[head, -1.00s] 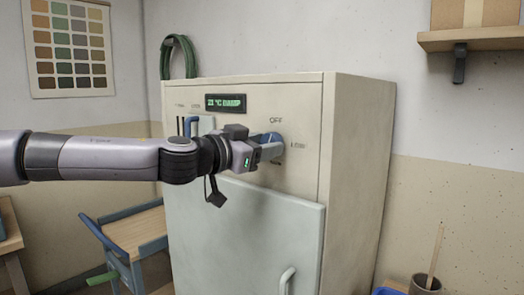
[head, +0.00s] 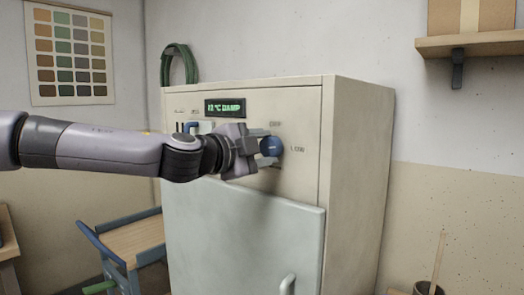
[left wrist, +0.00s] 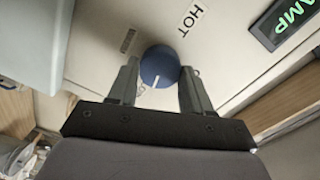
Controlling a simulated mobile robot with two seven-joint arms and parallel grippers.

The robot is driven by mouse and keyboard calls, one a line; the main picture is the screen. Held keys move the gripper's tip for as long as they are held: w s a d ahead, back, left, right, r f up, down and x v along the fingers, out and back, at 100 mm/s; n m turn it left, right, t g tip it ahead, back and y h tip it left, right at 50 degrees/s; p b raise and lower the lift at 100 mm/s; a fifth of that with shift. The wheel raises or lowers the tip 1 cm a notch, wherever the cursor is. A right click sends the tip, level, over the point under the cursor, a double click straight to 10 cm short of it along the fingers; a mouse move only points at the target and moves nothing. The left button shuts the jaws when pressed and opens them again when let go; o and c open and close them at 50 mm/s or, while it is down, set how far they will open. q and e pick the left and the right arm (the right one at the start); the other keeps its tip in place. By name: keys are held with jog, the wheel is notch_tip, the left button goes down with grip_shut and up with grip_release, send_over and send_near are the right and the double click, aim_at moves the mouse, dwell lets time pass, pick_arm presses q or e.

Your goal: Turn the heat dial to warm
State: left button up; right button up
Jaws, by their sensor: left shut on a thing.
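The blue round heat dial (head: 271,146) is on the front of the cream cabinet (head: 300,110), with a label above it and LOW to its right. In the left wrist view the dial (left wrist: 160,66) has a white pointer mark on the side facing my gripper. A HOT label (left wrist: 195,18) is also there; another small label is too blurred to read. My left gripper (head: 264,147) is shut on the dial, one finger on each side of it, as the left wrist view also shows (left wrist: 157,85). My right gripper is not in view.
A green display (head: 225,107) above the dial reads a temperature and DAMP. A blue handle or lever (head: 191,127) is left of the gripper. The cabinet door (head: 240,225) is shut below. A blue-framed wooden stand (head: 135,240) is at lower left, a shelf (head: 475,45) at upper right.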

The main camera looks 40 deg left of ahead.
pick_arm(q)
jog(key=m+b, duration=0.1)
jog(key=m, duration=0.4)
jog(key=m+y+b, duration=0.1)
jog(key=m, duration=0.4)
jog(key=shift+d+f+m, duration=0.1)
jog(key=shift+f+m, duration=0.05)
jog(key=shift+m, duration=0.15)
jog(key=m+b, duration=0.1)
jog(key=m, duration=0.1)
jog(key=shift+m+b, duration=0.85)
jog(key=shift+m, duration=0.65)
jog(key=m, duration=0.2)
jog(key=shift+m+t+b, duration=0.3)
jog(key=shift+b, duration=0.1)
jog(key=shift+m, duration=0.6)
jog(key=o, duration=1)
